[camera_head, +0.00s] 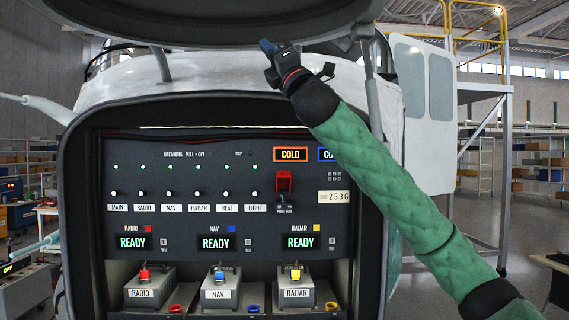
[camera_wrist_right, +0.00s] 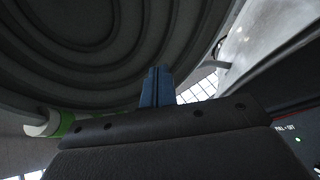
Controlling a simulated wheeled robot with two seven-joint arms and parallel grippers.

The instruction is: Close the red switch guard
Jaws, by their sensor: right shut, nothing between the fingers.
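The red switch guard (camera_head: 284,181) is on the right half of the dark panel, below the orange COLD display. It stands raised above a small toggle switch (camera_head: 282,199), which is uncovered. My right gripper (camera_head: 266,46) is up at the top of the bay, above the panel and just under the raised dark hatch, well apart from the guard. Its blue fingers (camera_wrist_right: 157,88) are together and empty in the right wrist view. The guard does not show in that view. My left gripper is in neither view.
The raised hatch (camera_head: 220,20) hangs close over my right gripper. The panel (camera_head: 225,250) carries breakers and READY displays. Below it stand the RADIO (camera_head: 143,293), NAV (camera_head: 219,294) and RADAR (camera_head: 295,293) boxes. A hatch strut (camera_head: 372,95) stands right of the gripper, by my green-sleeved arm.

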